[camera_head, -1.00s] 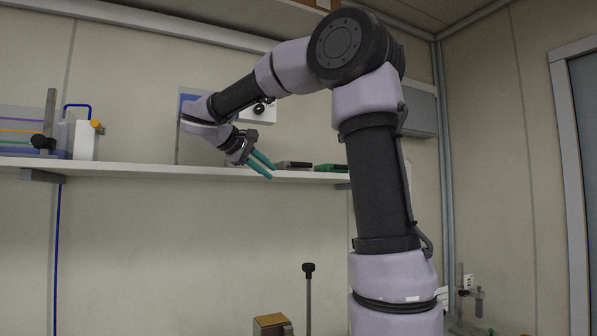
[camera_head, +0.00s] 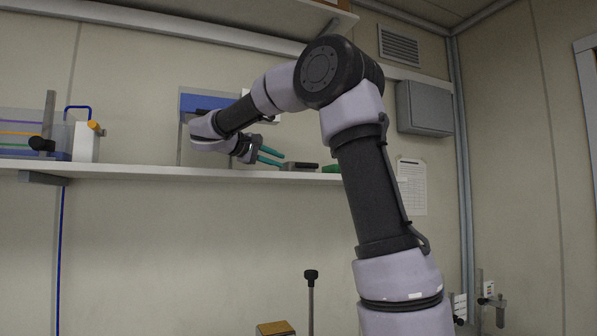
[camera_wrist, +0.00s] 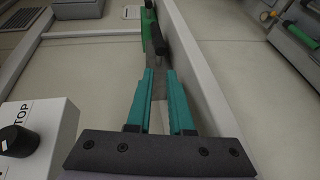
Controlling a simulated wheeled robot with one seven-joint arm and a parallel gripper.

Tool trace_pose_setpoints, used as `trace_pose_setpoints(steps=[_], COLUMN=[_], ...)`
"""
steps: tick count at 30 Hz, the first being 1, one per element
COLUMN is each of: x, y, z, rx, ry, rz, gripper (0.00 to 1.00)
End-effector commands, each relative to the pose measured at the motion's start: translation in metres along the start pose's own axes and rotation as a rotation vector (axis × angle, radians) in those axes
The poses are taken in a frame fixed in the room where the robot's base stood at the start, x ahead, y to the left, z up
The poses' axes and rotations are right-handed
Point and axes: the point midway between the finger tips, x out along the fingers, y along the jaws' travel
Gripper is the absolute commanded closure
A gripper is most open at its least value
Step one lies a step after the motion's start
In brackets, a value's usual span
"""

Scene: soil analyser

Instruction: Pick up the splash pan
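A low grey item with a dark grip (camera_head: 298,166) lies on the wall shelf. It may be the splash pan, but I cannot tell for sure. My gripper (camera_head: 281,160) is just to its left at shelf height, with two teal fingers apart. In the wrist view, my gripper (camera_wrist: 161,76) points along the shelf with its fingers open. The grey item with the dark grip (camera_wrist: 158,62) shows straight ahead, at or just beyond the fingertips. Nothing is clearly held, and I cannot tell whether the fingers touch it.
A green item (camera_head: 331,169) lies beyond the grey one on the shelf (camera_head: 150,171). A white box marked STOP with a black knob (camera_wrist: 45,130) is close on the left in the wrist view. A blue-topped device (camera_head: 205,103) stands behind my wrist. A brown-topped block (camera_head: 275,328) is below.

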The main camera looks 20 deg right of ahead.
Motion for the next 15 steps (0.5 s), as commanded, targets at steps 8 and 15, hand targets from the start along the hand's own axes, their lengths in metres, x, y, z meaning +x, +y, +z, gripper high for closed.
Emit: trace_pose_setpoints(steps=[8, 15], x=[0.027, 0.059], y=[0.001, 0.001], z=[0.001, 0.0], rx=[0.0, -0.001], ry=[-0.002, -0.001], rz=[0.0, -0.001], gripper=[0.8, 0.8])
